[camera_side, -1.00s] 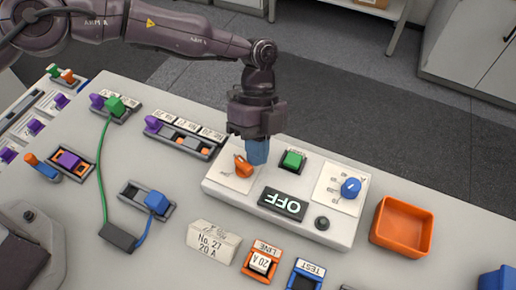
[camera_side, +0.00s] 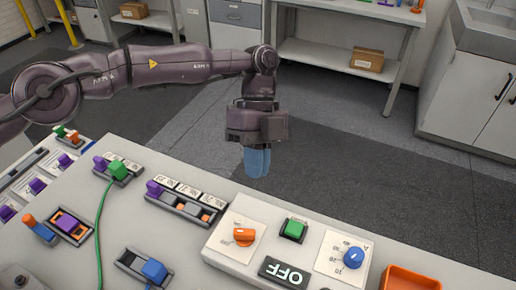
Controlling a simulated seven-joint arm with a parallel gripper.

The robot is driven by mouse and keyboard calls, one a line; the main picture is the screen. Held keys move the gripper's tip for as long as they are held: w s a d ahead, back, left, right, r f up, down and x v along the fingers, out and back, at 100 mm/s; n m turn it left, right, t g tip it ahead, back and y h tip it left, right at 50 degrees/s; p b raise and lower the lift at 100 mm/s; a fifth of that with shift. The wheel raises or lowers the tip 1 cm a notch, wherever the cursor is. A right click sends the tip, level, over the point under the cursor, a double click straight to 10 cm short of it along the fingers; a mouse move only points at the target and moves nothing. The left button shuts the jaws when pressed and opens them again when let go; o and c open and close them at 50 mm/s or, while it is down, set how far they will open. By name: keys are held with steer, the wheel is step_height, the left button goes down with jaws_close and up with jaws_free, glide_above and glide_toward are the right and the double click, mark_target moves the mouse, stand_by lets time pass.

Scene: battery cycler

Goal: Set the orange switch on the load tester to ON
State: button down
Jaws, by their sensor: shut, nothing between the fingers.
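The load tester (camera_side: 222,262) is a pale box at the bottom centre of the side view. Its orange switch (camera_side: 244,237) is a small knob on a white plate at its left, lying nearly sideways in the picture, with marks too small to read surely. The tester's dark display (camera_side: 284,272) reads OFF, upside down in the picture. My gripper (camera_side: 257,168) has blue fingers that are shut and empty. It hangs above and beyond the switch in the picture, clear of the tester.
A green button (camera_side: 293,229) and a blue knob (camera_side: 353,257) sit right of the switch. A slider strip (camera_side: 183,207) with a purple slider lies left of the tester. An orange tray (camera_side: 409,278) stands at the right. A green cable (camera_side: 101,225) crosses the table at left.

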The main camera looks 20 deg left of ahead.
steer(key=shift+v, duration=1.3)
steer(key=w+a+r+n, duration=0.1)
steer(key=w+a+r, duration=0.1)
steer(key=a, duration=0.2)
steer(key=f+n+t+h, duration=0.1)
steer(key=n, duration=0.1)
steer(key=a+f+n+t+h, duration=0.1)
steer(key=f+n, duration=0.1)
steer(key=s+f+n+h, duration=0.1)
steer(key=f+n, duration=0.1)
steer(key=n, duration=0.1)
steer(key=shift+a+f+t+h, duration=0.15)
steer(key=shift+a+t+h, duration=0.2)
steer(key=shift+t+h, duration=0.05)
